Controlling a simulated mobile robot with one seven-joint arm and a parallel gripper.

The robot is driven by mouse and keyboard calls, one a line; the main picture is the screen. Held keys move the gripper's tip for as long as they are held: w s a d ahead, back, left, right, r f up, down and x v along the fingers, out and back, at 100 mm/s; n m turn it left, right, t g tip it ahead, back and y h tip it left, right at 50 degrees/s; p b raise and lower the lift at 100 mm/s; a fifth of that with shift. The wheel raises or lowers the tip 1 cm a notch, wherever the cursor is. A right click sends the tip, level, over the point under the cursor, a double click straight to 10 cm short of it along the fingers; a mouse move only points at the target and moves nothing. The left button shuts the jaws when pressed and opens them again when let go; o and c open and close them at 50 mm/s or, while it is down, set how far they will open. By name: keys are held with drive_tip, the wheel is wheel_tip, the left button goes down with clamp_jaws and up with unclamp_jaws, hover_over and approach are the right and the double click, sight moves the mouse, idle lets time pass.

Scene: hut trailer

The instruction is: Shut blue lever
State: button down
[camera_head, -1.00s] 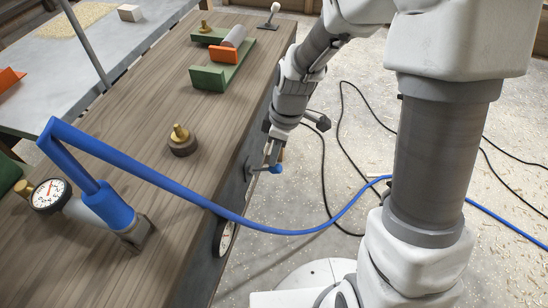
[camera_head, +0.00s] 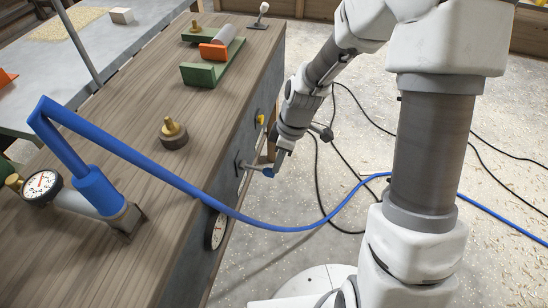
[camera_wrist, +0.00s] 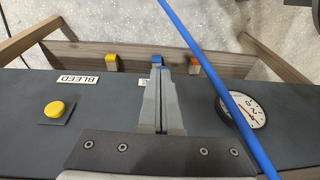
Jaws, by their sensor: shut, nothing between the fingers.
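The blue lever (camera_head: 268,172) sticks out from the dark side panel of the bench on a metal stem. In the wrist view its blue end (camera_wrist: 157,60) shows just past my fingertips. My gripper (camera_head: 277,164) is shut and empty, pointing down right beside the lever's blue end. In the wrist view my gripper (camera_wrist: 161,72) has its fingers together, and they cover the lever's stem. I cannot tell whether they touch the lever.
Yellow (camera_wrist: 112,62) and orange (camera_wrist: 194,68) ends flank the blue one. A yellow button (camera_wrist: 54,109), a BLEED label (camera_wrist: 78,79) and a gauge (camera_wrist: 254,112) are on the panel. A blue hose (camera_head: 300,229) crosses in front. The wooden benchtop (camera_head: 130,120) carries fittings; cables lie on the floor.

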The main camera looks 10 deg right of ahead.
drive_tip(key=shift+s+d+f+b, duration=0.1)
drive_tip(key=shift+f+b, duration=0.1)
drive_tip(key=shift+f, duration=0.8)
drive_tip(key=shift+d+f+b, duration=0.1)
drive_tip(key=shift+f+b, duration=0.05)
drive_tip(key=shift+f, duration=0.85)
drive_tip(key=shift+f, duration=0.1)
